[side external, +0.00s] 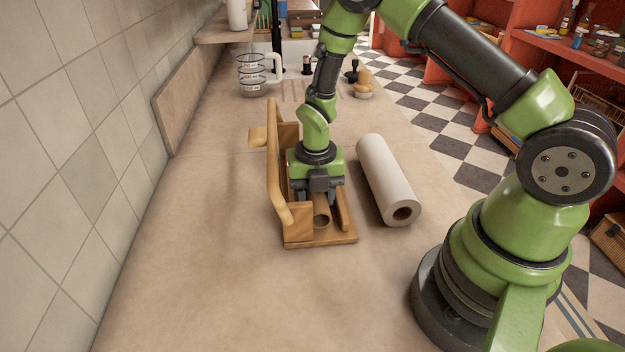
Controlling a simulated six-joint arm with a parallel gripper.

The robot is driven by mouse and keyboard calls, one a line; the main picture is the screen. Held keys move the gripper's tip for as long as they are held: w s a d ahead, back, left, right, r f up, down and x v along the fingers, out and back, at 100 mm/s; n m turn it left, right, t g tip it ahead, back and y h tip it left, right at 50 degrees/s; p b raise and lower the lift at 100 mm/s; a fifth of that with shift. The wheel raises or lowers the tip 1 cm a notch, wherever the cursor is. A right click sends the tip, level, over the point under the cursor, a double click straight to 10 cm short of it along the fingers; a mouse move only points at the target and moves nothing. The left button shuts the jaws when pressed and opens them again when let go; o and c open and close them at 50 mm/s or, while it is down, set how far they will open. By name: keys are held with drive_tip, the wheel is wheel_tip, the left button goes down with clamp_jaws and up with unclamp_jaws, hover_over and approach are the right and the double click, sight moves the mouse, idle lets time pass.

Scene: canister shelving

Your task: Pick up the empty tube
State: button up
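The empty tube (321,217) is a small brown cardboard cylinder. It lies in a wooden holder (304,241) with a raised back on its left side, and its open near end faces the camera. My gripper (319,194) points down over the holder, above the tube's middle. Its two fingers look spread wider than the tube, one to each side, so it appears open. The gripper body hides the far part of the tube, and I cannot tell whether the fingertips touch it.
A white paper roll (386,178) lies on the counter just right of the holder. A glass measuring jug (251,76) and a wooden-handled brush (363,84) stand farther back. A tiled wall (75,150) bounds the left. The front counter (220,300) is clear.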

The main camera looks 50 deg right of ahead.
drive_tip(key=shift+c, duration=1.2)
wheel_tip(320, 180, up, 9)
drive_tip(key=shift+r, duration=0.4)
drive_tip(key=m, duration=0.1)
drive_tip(key=r+m, duration=0.1)
drive_tip(key=m, duration=0.1)
drive_tip(key=shift+s, duration=0.15)
drive_tip(key=s+a+r+m, duration=0.1)
drive_tip(key=r+m, duration=0.1)
drive_tip(key=m, duration=1)
drive_tip(key=s+r+m, duration=0.2)
drive_tip(key=r+m, duration=0.1)
drive_tip(key=m, duration=0.9)
drive_tip(key=shift+s+a+r, duration=0.15)
drive_tip(key=shift+a+r, duration=0.2)
drive_tip(key=shift+a, duration=0.05)
